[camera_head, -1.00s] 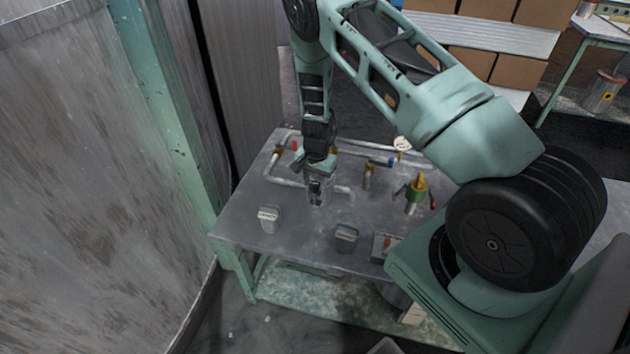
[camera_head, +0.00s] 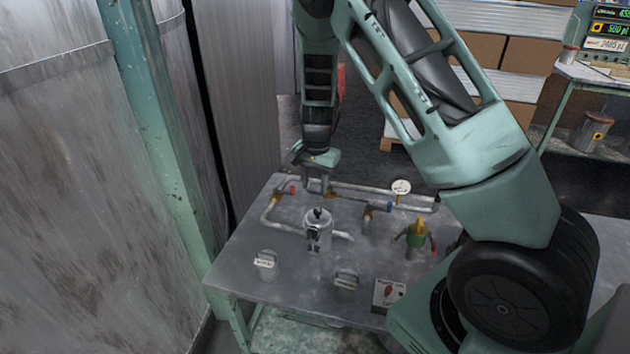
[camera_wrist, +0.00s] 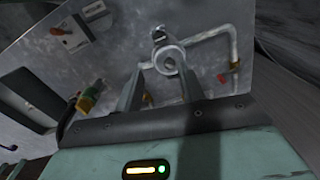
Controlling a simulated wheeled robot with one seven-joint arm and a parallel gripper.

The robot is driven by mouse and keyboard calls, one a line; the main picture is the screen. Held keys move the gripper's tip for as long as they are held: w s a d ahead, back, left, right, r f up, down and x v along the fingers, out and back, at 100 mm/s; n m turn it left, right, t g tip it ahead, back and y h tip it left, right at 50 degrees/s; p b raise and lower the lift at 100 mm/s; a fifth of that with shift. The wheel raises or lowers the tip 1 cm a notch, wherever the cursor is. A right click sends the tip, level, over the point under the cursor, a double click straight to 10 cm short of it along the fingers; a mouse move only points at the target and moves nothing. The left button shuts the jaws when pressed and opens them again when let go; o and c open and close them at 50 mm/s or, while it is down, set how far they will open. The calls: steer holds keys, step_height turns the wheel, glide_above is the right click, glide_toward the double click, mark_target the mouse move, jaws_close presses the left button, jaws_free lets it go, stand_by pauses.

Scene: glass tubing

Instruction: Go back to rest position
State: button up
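A small metal canister (camera_head: 318,236) with a dark knob on its lid stands upright on the grey table (camera_head: 290,283), by the end of a bent pipe. My gripper (camera_head: 318,187) is raised above the table, just above and behind the canister in the head view. In the wrist view the canister (camera_wrist: 165,52) shows beyond my fingers. The two fingers (camera_wrist: 162,84) are spread with nothing held between them. The exact gap between fingertips and canister is hard to judge.
The table carries pipes (camera_head: 345,186) with red and blue valve handles, a gauge (camera_head: 401,187), a green and yellow fitting (camera_head: 416,238), two labelled weights (camera_head: 265,266) (camera_head: 346,285) and a switch box (camera_head: 388,293). A green post (camera_head: 160,120) stands close on the left.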

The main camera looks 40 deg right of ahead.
steer(key=shift+r, duration=0.5)
steer(key=s+a+r+n+y, duration=0.1)
steer(key=s+a+r+n, duration=0.35)
steer(key=a, duration=0.55)
steer(key=s+a+r+n+y, duration=0.1)
steer(key=s+a+r+n, duration=0.35)
steer(key=a, duration=0.55)
steer(key=s+a+r+n, duration=0.1)
steer(key=s+a+n, duration=0.1)
steer(key=s, duration=0.5)
steer(key=s+a+r+n+h, duration=0.1)
steer(key=s+a+r+n, duration=0.1)
steer(key=s+n, duration=0.3)
steer(key=s+a+r+n, duration=0.2)
steer(key=s+a+n, duration=0.1)
steer(key=s, duration=0.6)
steer(key=shift+s+a+n+h, duration=0.15)
steer(key=shift+s+n+h, duration=0.15)
steer(key=shift+n, duration=0.3)
steer(key=shift+r, duration=0.1)
